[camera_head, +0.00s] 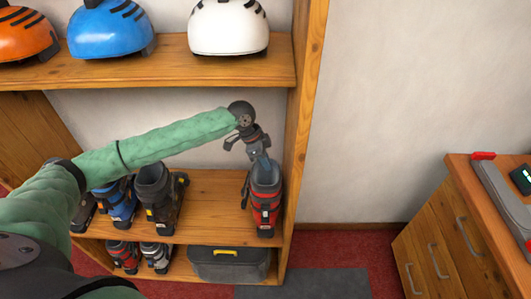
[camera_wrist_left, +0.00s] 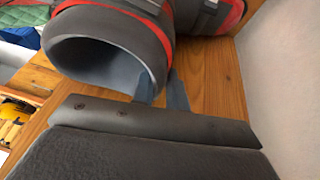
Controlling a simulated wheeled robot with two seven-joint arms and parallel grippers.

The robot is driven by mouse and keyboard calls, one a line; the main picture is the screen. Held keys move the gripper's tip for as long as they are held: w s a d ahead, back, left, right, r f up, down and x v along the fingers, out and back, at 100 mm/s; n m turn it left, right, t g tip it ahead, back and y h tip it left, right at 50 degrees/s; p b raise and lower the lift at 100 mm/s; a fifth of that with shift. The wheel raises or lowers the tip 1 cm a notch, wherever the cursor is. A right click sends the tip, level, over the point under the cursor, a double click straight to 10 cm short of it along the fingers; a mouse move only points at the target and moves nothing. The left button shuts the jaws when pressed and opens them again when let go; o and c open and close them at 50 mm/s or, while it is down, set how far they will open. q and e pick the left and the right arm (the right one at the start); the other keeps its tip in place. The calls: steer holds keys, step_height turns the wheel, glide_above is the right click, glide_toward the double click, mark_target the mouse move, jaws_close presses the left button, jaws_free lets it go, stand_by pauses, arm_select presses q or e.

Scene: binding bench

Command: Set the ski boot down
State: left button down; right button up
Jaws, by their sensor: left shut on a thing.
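A red and grey ski boot (camera_head: 265,197) is at the right end of the middle wooden shelf (camera_head: 213,205), upright in the head view, close to the shelf's side panel. My left gripper (camera_head: 261,163) reaches down from above and is shut on the boot's upper cuff. In the left wrist view the boot's grey cuff opening (camera_wrist_left: 105,62) faces the camera, with the gripper's fingers (camera_wrist_left: 165,92) at its rim. The sole seems to be at shelf level, but I cannot tell whether it touches. My right gripper is not in view.
A black boot (camera_head: 158,198) and a blue boot (camera_head: 119,205) stand left on the same shelf, with bare shelf between. Helmets, one white (camera_head: 228,27), sit above. A grey box with a yellow handle (camera_head: 228,264) is below. A drawer cabinet (camera_head: 450,240) stands right.

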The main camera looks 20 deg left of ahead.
arm_select(q)
steer(key=shift+f, duration=0.7)
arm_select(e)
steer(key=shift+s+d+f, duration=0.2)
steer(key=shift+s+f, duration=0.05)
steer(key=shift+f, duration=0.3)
arm_select(q)
steer(key=c, duration=1.8)
jaws_free()
steer(key=shift+f, duration=0.2)
steer(key=o, duration=0.4)
steer(key=shift+r, duration=0.1)
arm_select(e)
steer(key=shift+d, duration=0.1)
arm_select(q)
steer(key=shift+a+r, duration=0.1)
steer(key=shift+r, duration=0.05)
steer(key=shift+a+r, duration=0.15)
steer(key=shift+r, duration=0.15)
steer(key=b+v, duration=0.4)
steer(key=v, duration=0.7)
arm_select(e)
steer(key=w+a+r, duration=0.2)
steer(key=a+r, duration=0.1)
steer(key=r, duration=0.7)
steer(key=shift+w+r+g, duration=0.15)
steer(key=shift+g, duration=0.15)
